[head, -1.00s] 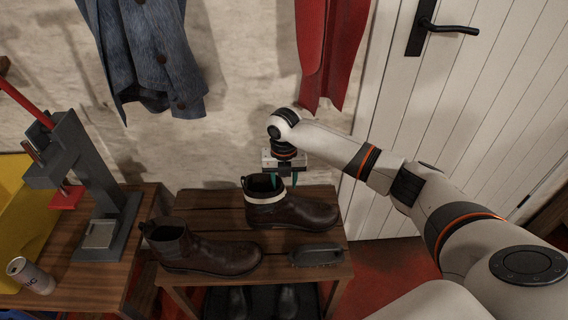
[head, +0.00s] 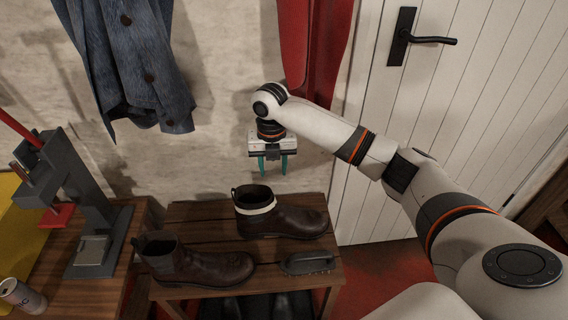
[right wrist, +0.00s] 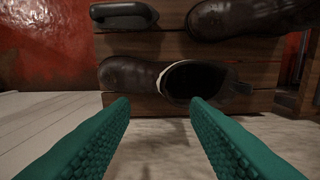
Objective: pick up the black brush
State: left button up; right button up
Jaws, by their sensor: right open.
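The black brush (head: 307,263) lies on the wooden bench (head: 190,214), at its front right corner, beside the brown boots. It also shows at the top left of the right wrist view (right wrist: 124,15). My right gripper (head: 273,168) is open and empty, with teal fingers pointing down. It hangs above and behind the rear boot, apart from the brush. In the right wrist view the two fingers (right wrist: 162,104) are spread, with the boot's opening beyond them. My left gripper is not in view.
A rear boot (head: 290,222) with a pale band round its collar and a front boot (head: 200,266) stand on the bench. A side table with a grey press (head: 92,240) and a can (head: 22,295) is at left. A denim jacket (head: 130,60) hangs on the wall.

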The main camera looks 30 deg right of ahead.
aim_at(300, 263)
jog(key=z, duration=1.2)
jog(key=k+j+u, duration=0.1)
jog(key=j+u, duration=0.2)
